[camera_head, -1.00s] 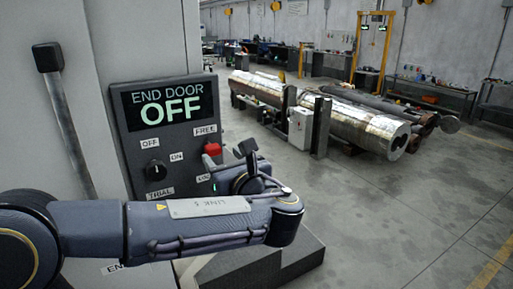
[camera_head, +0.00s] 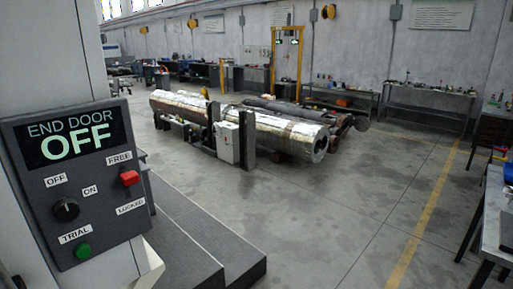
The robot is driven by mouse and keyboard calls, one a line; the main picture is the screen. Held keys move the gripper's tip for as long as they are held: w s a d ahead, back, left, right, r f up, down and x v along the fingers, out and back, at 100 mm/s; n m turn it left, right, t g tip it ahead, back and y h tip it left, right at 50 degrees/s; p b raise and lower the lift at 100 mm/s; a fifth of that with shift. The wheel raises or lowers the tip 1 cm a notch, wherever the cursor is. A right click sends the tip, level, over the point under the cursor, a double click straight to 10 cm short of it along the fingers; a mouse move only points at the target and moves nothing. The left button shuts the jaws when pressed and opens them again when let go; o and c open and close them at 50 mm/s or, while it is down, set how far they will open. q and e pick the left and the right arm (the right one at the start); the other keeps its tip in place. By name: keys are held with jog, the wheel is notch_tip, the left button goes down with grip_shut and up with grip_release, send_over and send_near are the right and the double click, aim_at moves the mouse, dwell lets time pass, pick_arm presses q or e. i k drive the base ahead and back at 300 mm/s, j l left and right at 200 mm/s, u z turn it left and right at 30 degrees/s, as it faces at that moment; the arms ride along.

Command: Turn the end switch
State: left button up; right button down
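The end door panel (camera_head: 107,205) is a dark box at the left, with a screen (camera_head: 72,139) reading "END DOOR OFF". A round black knob (camera_head: 66,209) sits between the labels OFF, ON and TRIAL. A red switch (camera_head: 129,178) sits at the panel's right, just under the FREE label and above the LOCKED label. A green button (camera_head: 83,251) is near the panel's bottom, beside the TRIAL label. Neither of my grippers shows in the head view.
Dark steps (camera_head: 205,240) lie right of the panel. Long metal barrels (camera_head: 275,132) lie on supports behind, with a yellow frame (camera_head: 288,62) further back. A workbench (camera_head: 494,225) stands at the right edge. The concrete floor between is open.

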aim_at(68, 209)
jog(key=u, duration=1.35)
